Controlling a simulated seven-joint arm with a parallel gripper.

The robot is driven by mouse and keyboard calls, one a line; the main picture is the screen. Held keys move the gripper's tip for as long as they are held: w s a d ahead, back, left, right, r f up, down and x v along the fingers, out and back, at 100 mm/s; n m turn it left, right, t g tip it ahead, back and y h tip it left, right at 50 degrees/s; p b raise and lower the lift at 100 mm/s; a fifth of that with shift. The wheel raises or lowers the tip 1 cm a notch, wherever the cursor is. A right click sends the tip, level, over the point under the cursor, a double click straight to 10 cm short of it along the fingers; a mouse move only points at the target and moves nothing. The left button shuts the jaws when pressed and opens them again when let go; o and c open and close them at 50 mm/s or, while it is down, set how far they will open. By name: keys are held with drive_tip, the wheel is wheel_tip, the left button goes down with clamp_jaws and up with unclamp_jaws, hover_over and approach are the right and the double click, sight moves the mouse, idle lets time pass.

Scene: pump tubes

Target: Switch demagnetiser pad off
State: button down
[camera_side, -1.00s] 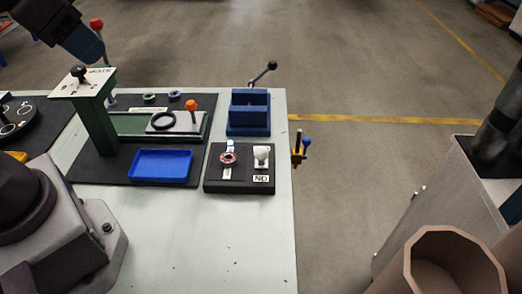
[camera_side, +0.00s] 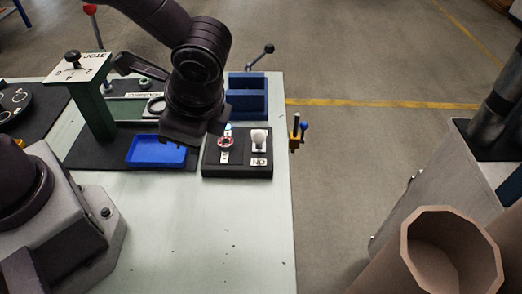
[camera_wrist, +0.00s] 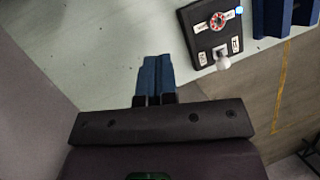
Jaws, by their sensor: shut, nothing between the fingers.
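The black pad unit (camera_side: 237,166), which I take for the demagnetiser pad, sits near the table's right edge. It carries a round red-ringed dial (camera_side: 226,143) and a white ball-ended lever (camera_side: 259,139). A label by the lever reads "NO" in the side view, perhaps "ON" upside down. In the wrist view the unit (camera_wrist: 205,40) is at upper right, with the white ball (camera_wrist: 222,63) at its near edge. My gripper (camera_wrist: 157,58) has its blue fingers shut and empty, left of and apart from the unit in that view. In the side view the fingertips are hidden.
A blue tray (camera_side: 156,151) lies left of the unit. A blue block-like fixture (camera_side: 248,98) with a black-knobbed lever stands behind it. A green post (camera_side: 94,108) stands at left. The table's front (camera_side: 200,235) is clear.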

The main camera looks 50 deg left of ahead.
sight(259, 139)
drive_tip(key=d+f+m+t+y, duration=0.2)
drive_tip(key=d+f+m, duration=0.1)
drive_tip(key=f, duration=0.1)
drive_tip(key=w+d+f+m+t+y, duration=0.1)
drive_tip(key=d+f+m+y, duration=0.1)
drive_tip(key=f+m, duration=0.2)
drive_tip(key=w+d+f+m+t+y, duration=0.1)
drive_tip(key=d+f+m+t+y, duration=0.1)
drive_tip(key=f, duration=0.3)
drive_tip(key=shift+d+f+m+t, duration=0.3)
drive_tip(key=shift+d+f+m, duration=0.1)
drive_tip(key=shift+d+m, duration=0.45)
drive_tip(key=shift+w+d+f+m+t, duration=0.3)
drive_tip(key=shift+w+d+m+t, duration=0.15)
drive_tip(key=shift+w+m+t, duration=0.15)
drive_tip(key=shift+w+d+f+m+t, duration=0.25)
drive_tip(key=shift+w+d+m+t, duration=0.2)
drive_tip(key=shift+m+t, duration=0.1)
drive_tip(key=shift+w+d+r+t, duration=0.35)
drive_tip(key=shift+w+d+r, duration=0.15)
drive_tip(key=shift+w+r, duration=0.15)
drive_tip(key=shift+w+r+m+t, duration=0.15)
drive_tip(key=shift+r+m+t, duration=0.2)
drive_tip(key=shift+m, duration=0.15)
drive_tip(key=shift+a, duration=0.1)
